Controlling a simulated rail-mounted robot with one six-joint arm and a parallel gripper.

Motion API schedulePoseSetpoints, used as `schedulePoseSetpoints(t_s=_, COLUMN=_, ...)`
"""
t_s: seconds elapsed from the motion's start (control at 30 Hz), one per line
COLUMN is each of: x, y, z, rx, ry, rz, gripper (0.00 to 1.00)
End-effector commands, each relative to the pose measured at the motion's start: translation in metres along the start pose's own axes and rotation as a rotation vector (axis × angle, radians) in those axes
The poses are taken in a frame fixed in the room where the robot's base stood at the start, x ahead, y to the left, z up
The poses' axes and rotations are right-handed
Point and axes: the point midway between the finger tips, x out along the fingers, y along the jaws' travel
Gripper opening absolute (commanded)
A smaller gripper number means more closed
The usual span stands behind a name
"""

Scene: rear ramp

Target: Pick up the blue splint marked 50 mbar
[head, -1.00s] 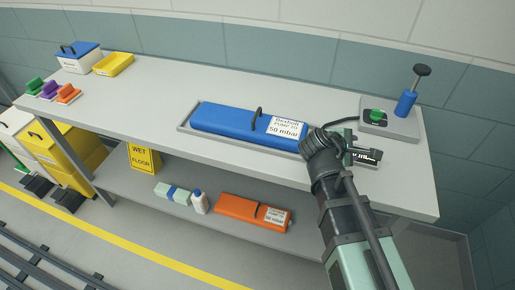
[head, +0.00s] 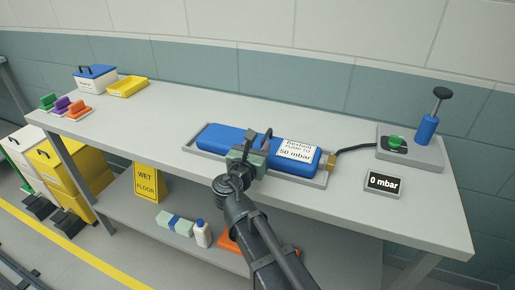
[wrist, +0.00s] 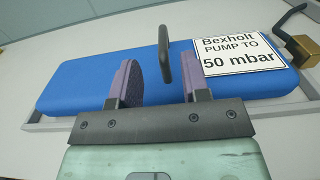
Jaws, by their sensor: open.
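The blue splint (head: 222,138) lies in a shallow grey tray (head: 190,150) on the workbench. Its white label reads "Bexholt PUMP TO 50 mbar", and a black loop handle (head: 267,137) stands up from its top. In the wrist view the splint (wrist: 75,88) spans the picture, with the handle (wrist: 164,55) upright near its middle. My gripper (head: 250,150) is at the splint's near side by the handle. In the wrist view my gripper (wrist: 160,85) is open, its two purple-padded fingers spread to either side of the handle in the picture. I cannot tell whether they touch the splint.
A brass fitting and black hose join the splint to a pump unit (head: 427,157) at the right. A display (head: 384,183) reads "0 mbar". An orange splint is partly hidden on the lower shelf. Coloured blocks, a lidded box (head: 97,82) and yellow tray (head: 128,86) stand far left.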

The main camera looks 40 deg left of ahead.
Motion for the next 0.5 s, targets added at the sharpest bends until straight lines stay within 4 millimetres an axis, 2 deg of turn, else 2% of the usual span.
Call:
schedulePoseSetpoints(t_s=0.3, x=0.050, y=-0.002, z=-0.001, rx=0.001, ry=0.000, rz=-0.002, gripper=0.42)
schedulePoseSetpoints(t_s=0.5, x=0.050, y=-0.003, z=-0.001, rx=0.001, ry=0.001, rz=-0.001, gripper=0.42)
